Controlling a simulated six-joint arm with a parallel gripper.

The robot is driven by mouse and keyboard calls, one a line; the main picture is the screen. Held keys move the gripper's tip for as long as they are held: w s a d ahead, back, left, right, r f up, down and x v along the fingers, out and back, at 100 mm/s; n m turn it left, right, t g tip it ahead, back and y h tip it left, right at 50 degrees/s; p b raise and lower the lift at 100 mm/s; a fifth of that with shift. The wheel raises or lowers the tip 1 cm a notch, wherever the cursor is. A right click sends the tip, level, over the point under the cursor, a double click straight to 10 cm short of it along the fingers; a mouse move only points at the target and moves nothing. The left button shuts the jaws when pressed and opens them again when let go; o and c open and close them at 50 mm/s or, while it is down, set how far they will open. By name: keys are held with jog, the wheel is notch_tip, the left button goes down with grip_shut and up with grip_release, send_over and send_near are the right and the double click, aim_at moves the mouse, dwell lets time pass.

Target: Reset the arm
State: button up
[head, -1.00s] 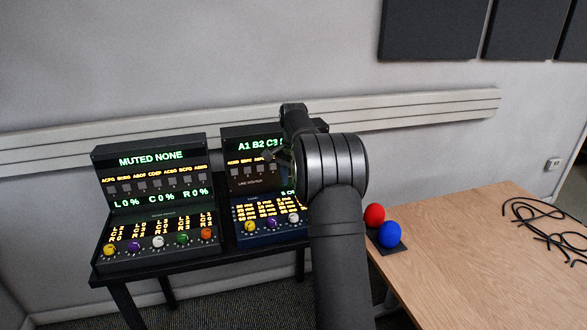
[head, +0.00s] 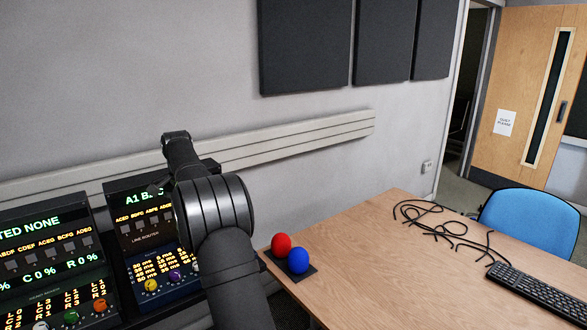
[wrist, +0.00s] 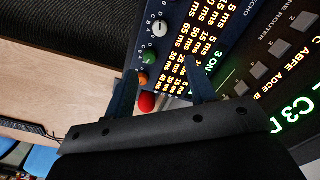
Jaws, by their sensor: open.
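My gripper (wrist: 160,66) is open and empty in the wrist view, its two dark fingers spread in front of the line router console (wrist: 228,50). In the head view my arm reaches up over the right side of that console (head: 128,212), and the fingers are mostly hidden behind my arm. A red ball (wrist: 146,102) shows beyond the fingers, near the base of the gripper in the wrist view. In the head view the red ball (head: 281,244) and a blue ball (head: 298,260) sit on a small dark base (head: 306,274) at the wooden table's left corner.
A second lit console (head: 40,255) stands at the left, cut by the frame. The wooden table (head: 360,270) holds loose black cables (head: 440,222) and a keyboard (head: 535,293). A blue chair (head: 530,218) stands behind it. The table's middle is clear.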

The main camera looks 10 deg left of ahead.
notch_tip(320, 180, down, 17)
jog(key=shift+f, duration=0.1)
dwell(0.4)
jog(key=shift+f, duration=0.1)
jog(key=n, duration=1.3)
jog(key=shift+n, duration=0.4)
jog(key=n, duration=0.4)
dwell(2.0)
dwell(0.3)
